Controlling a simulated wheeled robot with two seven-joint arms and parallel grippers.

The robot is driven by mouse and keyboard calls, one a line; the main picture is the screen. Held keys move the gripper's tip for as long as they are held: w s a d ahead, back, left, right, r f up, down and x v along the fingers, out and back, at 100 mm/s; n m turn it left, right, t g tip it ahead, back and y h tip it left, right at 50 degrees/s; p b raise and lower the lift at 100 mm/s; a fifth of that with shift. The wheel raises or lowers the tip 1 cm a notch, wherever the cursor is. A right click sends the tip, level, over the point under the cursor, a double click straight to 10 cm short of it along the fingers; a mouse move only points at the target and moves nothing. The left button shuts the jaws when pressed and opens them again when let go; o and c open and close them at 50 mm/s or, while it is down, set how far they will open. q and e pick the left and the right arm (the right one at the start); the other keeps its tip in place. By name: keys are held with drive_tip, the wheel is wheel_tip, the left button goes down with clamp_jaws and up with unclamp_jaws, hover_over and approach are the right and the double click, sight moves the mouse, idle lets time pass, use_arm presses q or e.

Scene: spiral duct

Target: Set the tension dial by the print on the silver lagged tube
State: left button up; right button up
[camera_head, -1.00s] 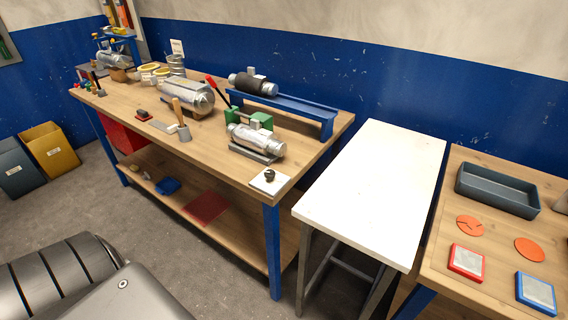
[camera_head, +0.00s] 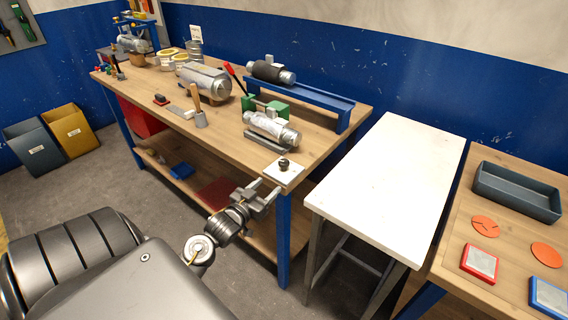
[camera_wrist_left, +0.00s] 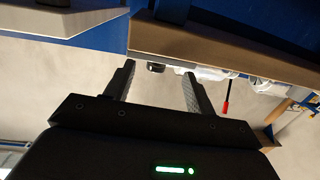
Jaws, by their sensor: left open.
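The tension dial is a small black knob (camera_head: 284,163) on a white square plate (camera_head: 289,174) at the near right corner of the long wooden bench. A silver wrapped tube (camera_head: 271,128) lies on a grey stand just behind it. Another silver wrapped tube (camera_head: 203,80) lies farther left; I cannot read print on either. My left gripper (camera_head: 266,195) is open and empty, just off the bench's front edge, below and left of the plate. In the left wrist view, the open fingers (camera_wrist_left: 158,88) have a dark knob (camera_wrist_left: 155,67) beyond them, apart from them. My right gripper is out of view.
A blue rail stand (camera_head: 300,100) bears a black-sleeved tube (camera_head: 270,72). A red-handled lever (camera_head: 234,77) and a wood-handled tool (camera_head: 196,102) stand on the bench. A bare white table (camera_head: 385,185) is to the right, across a narrow gap.

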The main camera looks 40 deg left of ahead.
sight(281, 166)
use_arm(q)
drive_tip(key=shift+t, duration=0.4)
drive_tip(key=w+r, duration=0.1)
drive_tip(key=w, duration=0.2)
drive_tip(key=w+r+p, duration=0.1)
drive_tip(key=w, duration=0.3)
drive_tip(key=w+a+r+p, duration=0.1)
drive_tip(key=w, duration=0.2)
drive_tip(key=shift+w+a, duration=0.1)
drive_tip(key=shift+w, duration=0.25)
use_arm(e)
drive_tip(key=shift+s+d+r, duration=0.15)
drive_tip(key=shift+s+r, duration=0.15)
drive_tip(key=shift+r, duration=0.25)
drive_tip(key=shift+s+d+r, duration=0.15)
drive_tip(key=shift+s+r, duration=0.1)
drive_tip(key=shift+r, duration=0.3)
use_arm(q)
drive_tip(key=c, duration=1)
drive_tip(key=shift+o, duration=0.2)
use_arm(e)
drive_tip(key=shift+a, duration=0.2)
